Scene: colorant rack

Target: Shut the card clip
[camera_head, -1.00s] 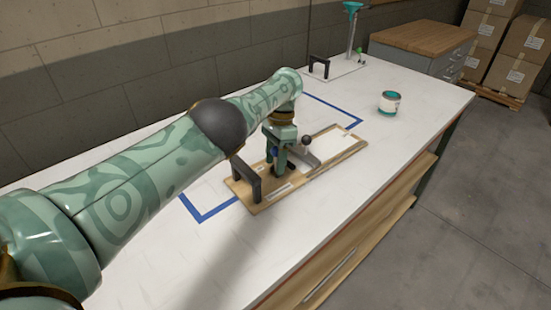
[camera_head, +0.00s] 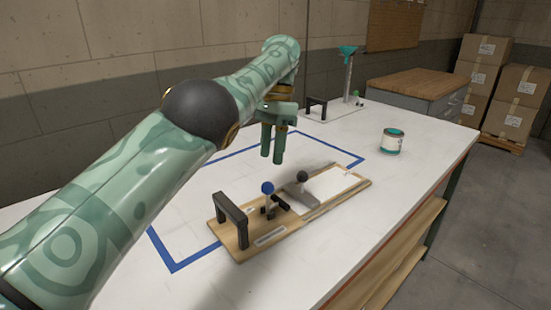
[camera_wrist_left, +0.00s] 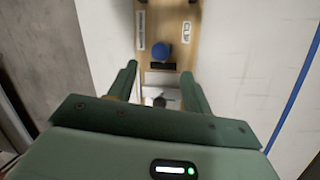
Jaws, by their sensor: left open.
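A wooden clip board (camera_head: 240,250) lies on the white table, with a black handle (camera_head: 231,222) at its near left end. A blue-balled lever (camera_head: 267,188) stands on it; its blue ball (camera_wrist_left: 160,51) also shows in the left wrist view, near a label reading "CLIP" (camera_wrist_left: 186,32). A grey clip piece with a black knob (camera_head: 302,177) sits beside a white card (camera_head: 335,183). I cannot tell if the clip is fully shut. My left gripper (camera_head: 271,158) is open and empty, pointing down above the board, apart from it. My right gripper is out of view.
Blue tape (camera_head: 180,264) outlines an area of the table around the board. A paint can (camera_head: 392,142) stands to the right. A second plate with a black handle (camera_head: 317,110) and a teal-topped stand (camera_head: 348,70) are at the back. The front of the table is clear.

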